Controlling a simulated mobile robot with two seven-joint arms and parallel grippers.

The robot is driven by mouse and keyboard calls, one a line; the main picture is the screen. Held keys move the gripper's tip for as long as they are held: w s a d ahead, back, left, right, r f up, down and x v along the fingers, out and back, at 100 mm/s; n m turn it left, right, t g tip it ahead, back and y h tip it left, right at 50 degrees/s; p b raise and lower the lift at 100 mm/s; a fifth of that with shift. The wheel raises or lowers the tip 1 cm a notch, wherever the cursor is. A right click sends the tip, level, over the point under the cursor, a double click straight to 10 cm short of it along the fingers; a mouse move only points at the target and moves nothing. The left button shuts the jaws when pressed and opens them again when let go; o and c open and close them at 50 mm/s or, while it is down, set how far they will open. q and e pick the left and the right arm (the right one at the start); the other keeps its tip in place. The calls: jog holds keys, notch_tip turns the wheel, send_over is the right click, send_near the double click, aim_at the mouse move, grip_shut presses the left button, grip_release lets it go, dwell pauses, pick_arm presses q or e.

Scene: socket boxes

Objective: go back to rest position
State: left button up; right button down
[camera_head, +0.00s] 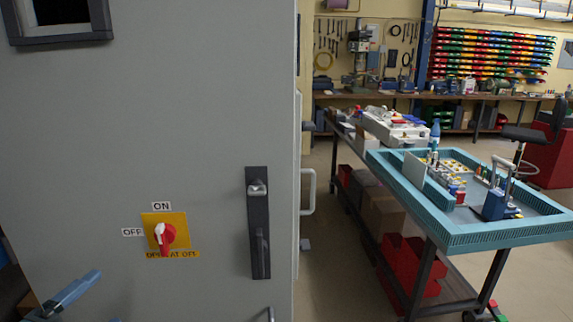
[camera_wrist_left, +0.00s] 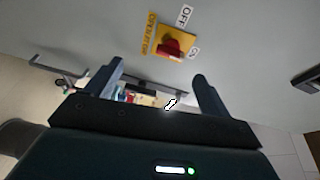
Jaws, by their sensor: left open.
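My left gripper (camera_head: 78,290) shows at the lower left of the head view, in front of the grey cabinet door and below left of the switch. In the left wrist view my left gripper (camera_wrist_left: 158,82) has its two fingers wide apart with nothing between them. The red rotary knob (camera_head: 167,236) sits on a yellow plate with ON above and OFF at its left. The knob also shows in the left wrist view (camera_wrist_left: 172,48), beyond the fingers and apart from them. My right gripper is in neither view.
The grey cabinet door (camera_head: 90,140) fills the left of the head view, with a dark handle (camera_head: 258,225) right of the switch. A blue-rimmed workbench (camera_head: 470,238) with small parts stands at the right. Floor shows between the cabinet and the bench.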

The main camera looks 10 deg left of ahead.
pick_arm(q)
notch_tip(320, 180, down, 18)
jog(key=s+d+r+n+g+y, duration=0.1)
jog(key=s+n+g+y, duration=0.25)
jog(key=n, duration=0.65)
jog(key=s+d+f+n+g+h, duration=0.1)
jog(key=d+f+n+g+h, duration=0.1)
jog(key=d+f, duration=0.4)
jog(key=s+d+f+n+g+h, duration=0.1)
jog(key=d+f+n+g+h, duration=0.1)
jog(key=d+f, duration=0.4)
jog(key=d+n, duration=0.1)
jog(key=d, duration=0.4)
jog(key=shift+s+d+f+n, duration=0.15)
jog(key=shift+d+f+n, duration=0.15)
jog(key=shift+d+f, duration=0.1)
jog(key=shift+h, duration=0.25)
